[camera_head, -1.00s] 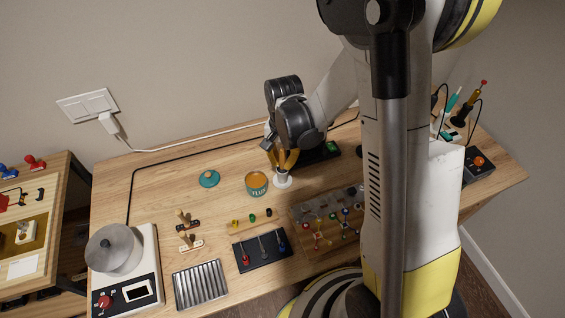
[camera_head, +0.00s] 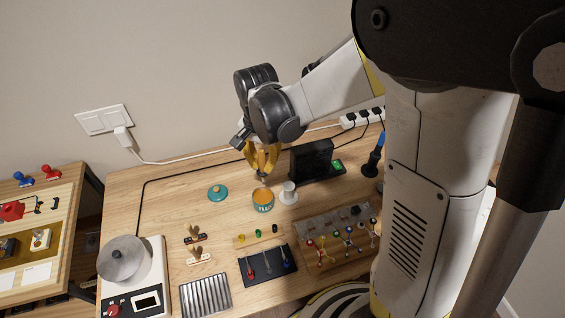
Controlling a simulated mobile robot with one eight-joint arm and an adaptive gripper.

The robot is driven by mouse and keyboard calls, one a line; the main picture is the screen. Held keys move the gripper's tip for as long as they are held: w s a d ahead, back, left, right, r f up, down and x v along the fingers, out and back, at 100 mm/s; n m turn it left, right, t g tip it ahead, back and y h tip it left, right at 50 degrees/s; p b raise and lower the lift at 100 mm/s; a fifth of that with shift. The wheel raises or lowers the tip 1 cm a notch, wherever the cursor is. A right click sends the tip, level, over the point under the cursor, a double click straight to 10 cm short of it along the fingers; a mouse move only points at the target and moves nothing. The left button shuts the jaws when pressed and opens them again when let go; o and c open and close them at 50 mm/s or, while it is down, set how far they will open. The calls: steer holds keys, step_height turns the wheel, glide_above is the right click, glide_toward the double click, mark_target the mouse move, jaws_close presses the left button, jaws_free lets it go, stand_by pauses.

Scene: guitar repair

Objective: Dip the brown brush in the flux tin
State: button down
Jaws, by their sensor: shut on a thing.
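The flux tin (camera_head: 263,206) is a teal can with orange-brown contents, open at the top, standing mid-table. My gripper (camera_head: 262,166), with yellow fingers, is just above and behind the tin. It is shut on the brown brush (camera_head: 263,179), which points down toward the tin's mouth. The fingers hide most of the brush. I cannot tell whether its tip touches the flux. A white holder (camera_head: 288,194) stands empty-looking to the right of the tin.
The teal lid (camera_head: 217,192) lies left of the tin. A black box (camera_head: 312,160) stands behind on the right. In front are small coloured pieces (camera_head: 258,234), a black tray (camera_head: 249,271) with tools and a tray of parts (camera_head: 312,255).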

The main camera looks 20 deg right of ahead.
mark_target(260, 173)
steer(key=shift+a+f, duration=0.1)
steer(key=shift+a, duration=0.35)
steer(key=shift+f+b, duration=2.25)
steer(key=shift+f, duration=0.65)
steer(key=shift+f+b, duration=0.5)
steer(key=shift+r+p, duration=2.65)
steer(key=shift+r, duration=0.9)
